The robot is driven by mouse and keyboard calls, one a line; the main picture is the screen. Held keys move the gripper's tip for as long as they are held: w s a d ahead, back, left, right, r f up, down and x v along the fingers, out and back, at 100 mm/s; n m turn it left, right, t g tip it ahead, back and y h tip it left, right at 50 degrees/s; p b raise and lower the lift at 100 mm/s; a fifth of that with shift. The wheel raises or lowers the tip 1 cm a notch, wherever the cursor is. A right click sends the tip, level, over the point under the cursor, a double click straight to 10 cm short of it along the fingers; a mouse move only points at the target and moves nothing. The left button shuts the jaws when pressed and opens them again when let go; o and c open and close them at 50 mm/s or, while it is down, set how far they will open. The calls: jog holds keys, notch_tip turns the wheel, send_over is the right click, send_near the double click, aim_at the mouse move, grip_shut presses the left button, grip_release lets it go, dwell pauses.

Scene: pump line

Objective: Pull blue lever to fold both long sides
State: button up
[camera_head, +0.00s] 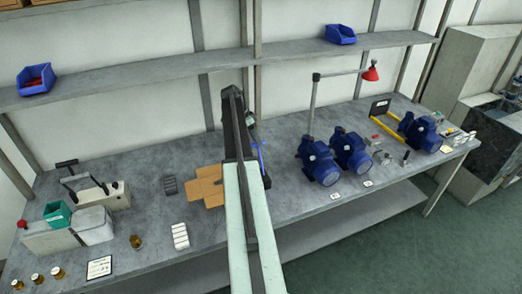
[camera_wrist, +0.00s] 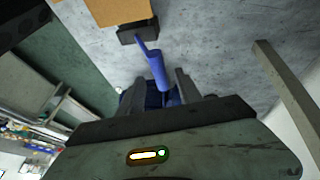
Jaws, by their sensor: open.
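The blue lever (camera_wrist: 156,68) stands out from a dark block (camera_wrist: 138,31) in the wrist view. Its free end points toward my gripper (camera_wrist: 163,80), which is open. The lever's end lies at or just in front of the gap between the two fingers; I cannot tell whether they touch it. In the head view a thin blue piece (camera_head: 261,155), apparently the lever, shows beside my arm. The brown cardboard box blank (camera_head: 207,187) lies unfolded on the bench, left of my arm. Its edge also shows at the top of the wrist view (camera_wrist: 115,9). My arm hides the fingertips in the head view.
A shelf (camera_head: 150,75) runs above the bench.

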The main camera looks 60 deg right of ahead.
aim_at(261, 159)
jog(key=b+x, duration=0.5)
jog(key=x, duration=0.1)
jog(key=shift+f, duration=0.4)
jog(key=shift+s, duration=0.1)
grip_shut()
dwell(0.8)
